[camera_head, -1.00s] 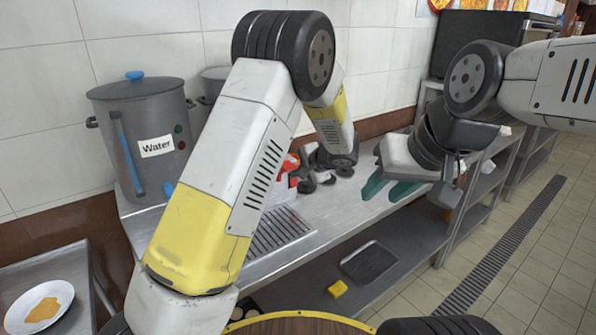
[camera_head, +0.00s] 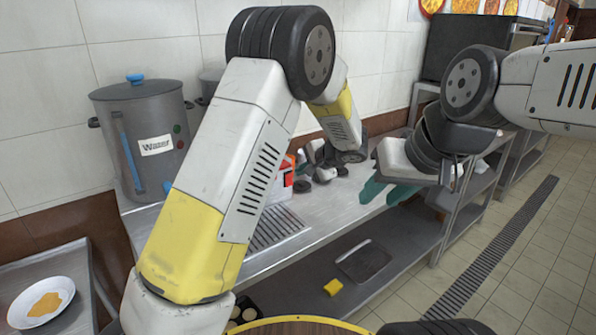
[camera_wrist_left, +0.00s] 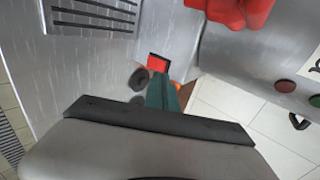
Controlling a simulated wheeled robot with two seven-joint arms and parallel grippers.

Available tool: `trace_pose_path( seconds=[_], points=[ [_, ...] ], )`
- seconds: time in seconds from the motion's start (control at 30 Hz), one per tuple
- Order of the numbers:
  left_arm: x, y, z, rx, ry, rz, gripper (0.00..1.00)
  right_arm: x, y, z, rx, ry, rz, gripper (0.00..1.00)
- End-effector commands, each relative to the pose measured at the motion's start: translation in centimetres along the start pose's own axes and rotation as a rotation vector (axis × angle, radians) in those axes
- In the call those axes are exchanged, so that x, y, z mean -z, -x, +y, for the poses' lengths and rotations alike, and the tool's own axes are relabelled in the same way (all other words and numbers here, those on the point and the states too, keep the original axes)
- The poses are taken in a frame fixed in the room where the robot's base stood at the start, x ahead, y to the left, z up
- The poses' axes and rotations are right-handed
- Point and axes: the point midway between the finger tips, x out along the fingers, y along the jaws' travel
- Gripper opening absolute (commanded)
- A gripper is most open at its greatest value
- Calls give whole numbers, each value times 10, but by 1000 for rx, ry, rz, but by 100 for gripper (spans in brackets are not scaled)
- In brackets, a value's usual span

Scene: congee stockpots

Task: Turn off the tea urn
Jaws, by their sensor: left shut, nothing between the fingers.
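A grey urn (camera_head: 148,140) labelled "Water" stands at the left of the steel counter, with a blue tap and red and green buttons. A second grey urn (camera_head: 211,82) is mostly hidden behind it and my left arm. In the left wrist view, a grey urn body (camera_wrist_left: 245,50) shows a red part (camera_wrist_left: 232,10), a red button (camera_wrist_left: 286,86), a green button (camera_wrist_left: 315,100) and a cut-off label. My left gripper (camera_wrist_left: 165,88) is shut and empty, apart from these buttons; its fingertips are unclear in the head view. My right gripper (camera_head: 388,193) is open and empty over the counter's front edge.
A red and white object (camera_head: 282,186) stands on the counter behind my left arm, near a drain grate (camera_head: 275,228). A dark tray (camera_head: 363,261) and yellow sponge (camera_head: 333,287) lie on the lower shelf. A plate (camera_head: 42,303) is at the lower left.

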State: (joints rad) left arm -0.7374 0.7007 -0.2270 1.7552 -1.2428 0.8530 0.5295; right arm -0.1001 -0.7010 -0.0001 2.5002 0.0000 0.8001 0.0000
Motion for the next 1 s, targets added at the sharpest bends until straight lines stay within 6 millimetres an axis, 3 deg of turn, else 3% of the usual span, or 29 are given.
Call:
trace_pose_path(
  seconds=[0.3, 0.5, 1.0],
  points=[
    [0, 52, -13, 0, 1, 0, 0, 0, 0, 0, 0, 0, -1, 36],
    [-1, 74, -18, 0, 0, -1, 0, 0, 0, 0, 0, 0, -1, 36],
    [-1, 78, -19, -1, -1, -3, 0, 0, 0, 0, 0, 0, -1, 36]
  ],
)
